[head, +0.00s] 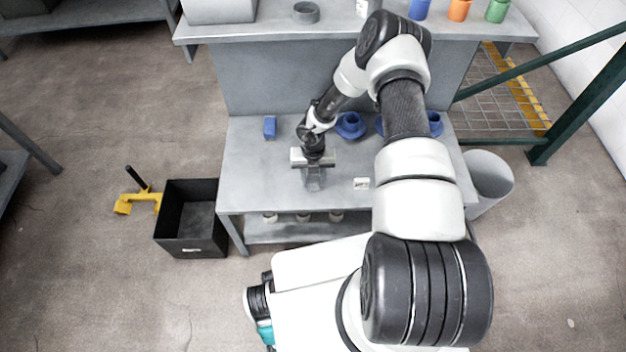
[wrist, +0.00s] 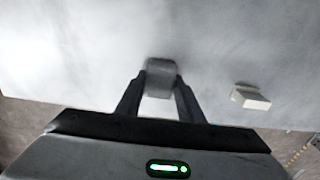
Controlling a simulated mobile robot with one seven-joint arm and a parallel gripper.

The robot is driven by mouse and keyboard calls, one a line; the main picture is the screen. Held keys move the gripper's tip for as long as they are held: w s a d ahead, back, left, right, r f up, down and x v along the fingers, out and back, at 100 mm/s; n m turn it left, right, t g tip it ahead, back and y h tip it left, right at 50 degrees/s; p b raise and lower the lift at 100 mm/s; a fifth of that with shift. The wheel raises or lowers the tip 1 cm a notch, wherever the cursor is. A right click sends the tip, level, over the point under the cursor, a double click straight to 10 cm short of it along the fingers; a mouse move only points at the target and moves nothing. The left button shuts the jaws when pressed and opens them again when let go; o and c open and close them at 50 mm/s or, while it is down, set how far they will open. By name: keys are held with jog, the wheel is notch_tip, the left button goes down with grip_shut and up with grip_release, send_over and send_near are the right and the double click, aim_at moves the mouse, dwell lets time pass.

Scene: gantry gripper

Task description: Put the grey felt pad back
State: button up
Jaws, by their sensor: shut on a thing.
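The grey felt pad (wrist: 160,80) is a small grey piece between the two dark fingertips in the wrist view. My gripper (wrist: 160,84) is shut on it. In the head view my gripper (head: 314,181) points down over the middle-left of the grey workbench (head: 260,185). The pad is hard to tell from the fingers and grey bench there. I cannot tell whether the pad touches the bench top.
A small white block (head: 361,183) lies right of my gripper; it also shows in the wrist view (wrist: 251,97). A blue block (head: 270,127) and blue round parts (head: 350,126) are at the back. A black bin (head: 190,248) stands on the floor at left.

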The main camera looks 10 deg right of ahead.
aim_at(313, 180)
jog(key=o, duration=0.9)
jog(key=shift+r, duration=0.1)
notch_tip(313, 180, up, 12)
jog(key=p, duration=0.3)
